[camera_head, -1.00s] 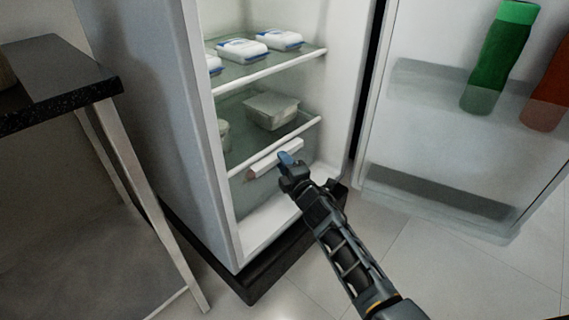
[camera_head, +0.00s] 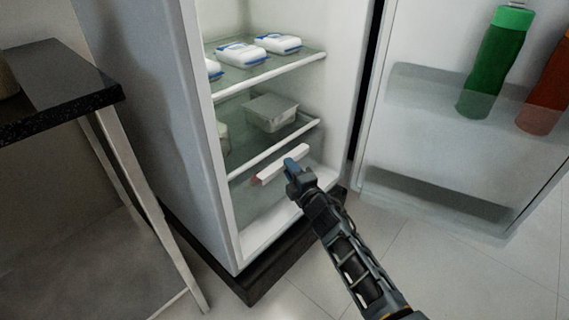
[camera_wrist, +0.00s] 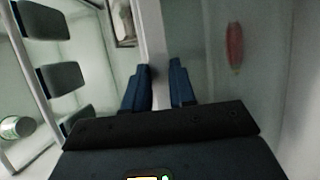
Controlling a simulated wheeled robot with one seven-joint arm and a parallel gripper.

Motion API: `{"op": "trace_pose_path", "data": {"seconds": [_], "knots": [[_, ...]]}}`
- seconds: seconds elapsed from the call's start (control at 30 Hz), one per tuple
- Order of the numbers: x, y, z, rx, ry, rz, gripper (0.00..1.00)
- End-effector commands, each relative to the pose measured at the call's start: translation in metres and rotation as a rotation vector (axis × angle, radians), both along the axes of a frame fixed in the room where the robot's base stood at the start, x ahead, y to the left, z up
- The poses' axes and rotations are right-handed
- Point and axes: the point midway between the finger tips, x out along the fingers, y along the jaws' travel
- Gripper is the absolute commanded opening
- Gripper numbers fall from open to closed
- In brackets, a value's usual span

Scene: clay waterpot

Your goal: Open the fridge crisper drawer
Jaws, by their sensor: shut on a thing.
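The crisper drawer (camera_head: 270,173) is the clear bin with a white front bar, low in the fridge below the lower shelf. Its front stands out a little past the shelf edge. My gripper (camera_head: 291,165) is shut on this white bar, near its right end in the head view. In the wrist view the bar (camera_wrist: 152,35) runs between the two blue fingers of my gripper (camera_wrist: 160,78). A reddish item (camera_wrist: 234,48) shows through the drawer; in the head view it is small and dim. My fingers hide part of the bar.
The fridge door stands wide open at right, with a green bottle (camera_head: 495,62) and a red bottle (camera_head: 546,98) in its rack. A lidded container (camera_head: 271,112) sits on the lower shelf, white packs (camera_head: 241,54) above. A dark-topped table (camera_head: 55,85) stands at left.

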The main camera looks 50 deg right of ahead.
Motion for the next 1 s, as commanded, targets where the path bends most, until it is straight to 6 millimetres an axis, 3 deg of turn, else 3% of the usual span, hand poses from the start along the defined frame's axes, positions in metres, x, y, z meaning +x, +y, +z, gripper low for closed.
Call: {"op": "trace_pose_path", "data": {"seconds": [0.2,0.5,0.7,1.0], "knots": [[-0.052,-0.001,-0.004,0.002,0.019,-0.004,0.0],[-0.109,-0.003,-0.007,0.002,0.019,-0.004,0.0],[-0.13,-0.003,-0.008,0.003,0.018,-0.003,0.0],[-0.136,-0.004,-0.009,0.003,0.018,-0.004,0.0]]}}
